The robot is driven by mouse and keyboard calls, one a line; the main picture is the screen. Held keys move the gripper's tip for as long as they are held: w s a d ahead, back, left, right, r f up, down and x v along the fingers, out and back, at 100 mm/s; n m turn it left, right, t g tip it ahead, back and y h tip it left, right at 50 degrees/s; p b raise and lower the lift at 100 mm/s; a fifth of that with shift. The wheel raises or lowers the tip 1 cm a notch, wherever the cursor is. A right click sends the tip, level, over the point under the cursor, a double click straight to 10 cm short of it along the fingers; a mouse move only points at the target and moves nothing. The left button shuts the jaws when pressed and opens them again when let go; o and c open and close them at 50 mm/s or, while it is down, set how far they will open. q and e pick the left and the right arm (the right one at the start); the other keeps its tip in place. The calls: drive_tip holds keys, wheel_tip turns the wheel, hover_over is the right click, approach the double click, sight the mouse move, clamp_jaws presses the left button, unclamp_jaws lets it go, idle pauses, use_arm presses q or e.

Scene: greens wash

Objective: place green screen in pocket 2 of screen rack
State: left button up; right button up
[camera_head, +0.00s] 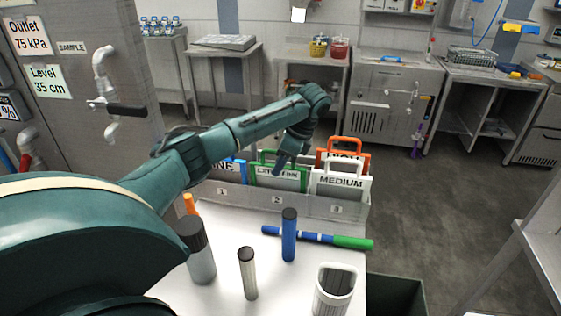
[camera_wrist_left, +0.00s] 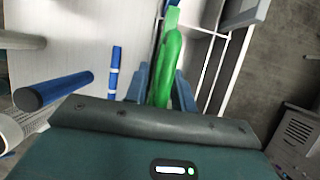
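The green screen (camera_head: 279,179) stands upright in the middle of the screen rack (camera_head: 243,202), behind the front wall at the label 2. Its lower edge is hidden by that wall. My left gripper (camera_head: 279,164) is at the top of this screen, in front of its handle. In the left wrist view the green handle (camera_wrist_left: 168,62) runs between the two fingers of my left gripper (camera_wrist_left: 161,82), which look closed on it. My right gripper is not in view.
A blue screen (camera_head: 238,166) is at label 1, a white screen (camera_head: 341,183) at label 3, and an orange screen (camera_head: 344,158) behind. Bottles, a blue-green baton (camera_head: 352,243) and a white cup (camera_head: 335,287) stand or lie on the table in front.

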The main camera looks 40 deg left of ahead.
use_arm(q)
drive_tip(key=shift+o, duration=0.7)
drive_tip(key=shift+r, duration=0.25)
drive_tip(key=v, duration=1.2)
drive_tip(key=shift+f, duration=0.1)
